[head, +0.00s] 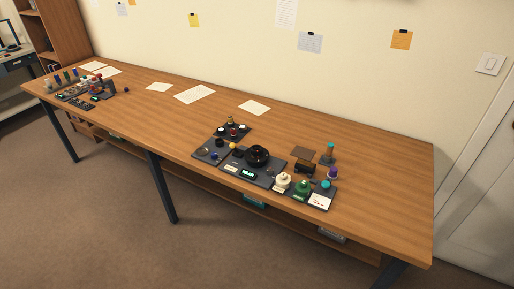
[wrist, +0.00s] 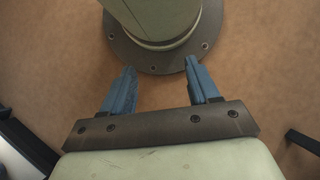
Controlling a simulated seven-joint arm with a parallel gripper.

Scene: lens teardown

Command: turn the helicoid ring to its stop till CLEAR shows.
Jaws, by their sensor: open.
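A round black lens body (head: 257,154) sits on a dark tray (head: 268,179) on the bench in the head view. Its helicoid ring cannot be told apart from the rest of the barrel at this size. A small dark display (head: 248,173) with pale lettering is at the tray's front; the word looks like NEAR, but is too small to be sure. My gripper (wrist: 159,66) shows only in the wrist view, its two blue fingers apart with nothing between them. It is over brown floor and part of my own body, away from the lens.
More items crowd the bench's far left end. The wooden bench (head: 385,180) is clear at right.

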